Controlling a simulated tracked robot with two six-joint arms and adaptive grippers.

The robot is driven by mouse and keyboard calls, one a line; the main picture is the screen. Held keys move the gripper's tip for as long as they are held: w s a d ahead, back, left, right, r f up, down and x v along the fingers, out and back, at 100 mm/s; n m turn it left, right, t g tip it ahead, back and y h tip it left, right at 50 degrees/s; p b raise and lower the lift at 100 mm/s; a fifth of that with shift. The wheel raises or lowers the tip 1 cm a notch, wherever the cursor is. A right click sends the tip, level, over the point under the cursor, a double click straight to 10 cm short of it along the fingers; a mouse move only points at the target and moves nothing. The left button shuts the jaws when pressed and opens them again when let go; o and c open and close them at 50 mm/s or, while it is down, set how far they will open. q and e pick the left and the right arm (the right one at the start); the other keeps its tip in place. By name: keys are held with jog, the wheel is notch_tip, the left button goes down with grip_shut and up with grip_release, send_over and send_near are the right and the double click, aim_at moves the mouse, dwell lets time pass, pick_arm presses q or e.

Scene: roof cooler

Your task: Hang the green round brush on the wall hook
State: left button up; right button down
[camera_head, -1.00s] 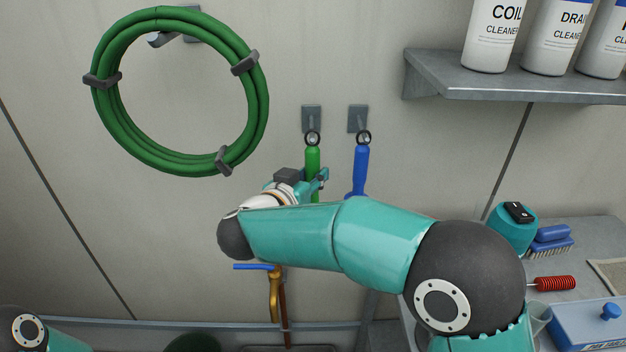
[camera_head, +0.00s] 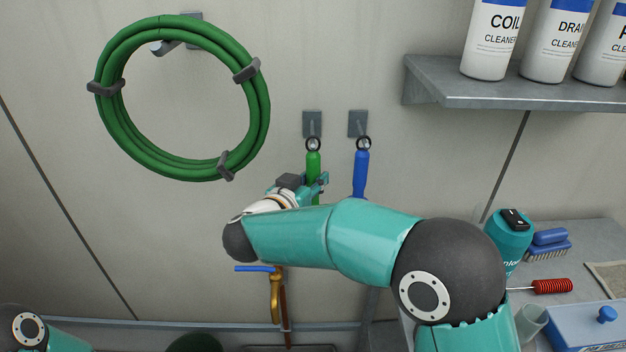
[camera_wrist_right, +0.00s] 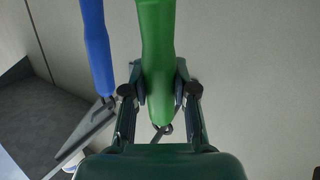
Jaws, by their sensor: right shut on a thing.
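The green round brush (camera_head: 313,163) is upright against the wall, with the ring at its top at the left wall hook (camera_head: 312,124). I cannot tell for sure whether the ring's weight rests on the hook. My right gripper (camera_head: 317,186) is shut on the green handle below the ring. In the right wrist view the green handle (camera_wrist_right: 155,50) lies between the two fingers of the right gripper (camera_wrist_right: 160,98). The brush's lower part is hidden behind my right arm in the head view. My left gripper is out of view.
A blue-handled brush (camera_head: 361,172) hangs on the right hook (camera_head: 358,123), close beside. A coiled green hose (camera_head: 257,115) hangs at upper left. A shelf (camera_head: 520,94) with white bottles is at upper right.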

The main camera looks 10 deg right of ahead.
jog(key=c, duration=0.8)
grip_release()
jog(key=shift+c, duration=0.2)
jog(key=shift+a, duration=0.1)
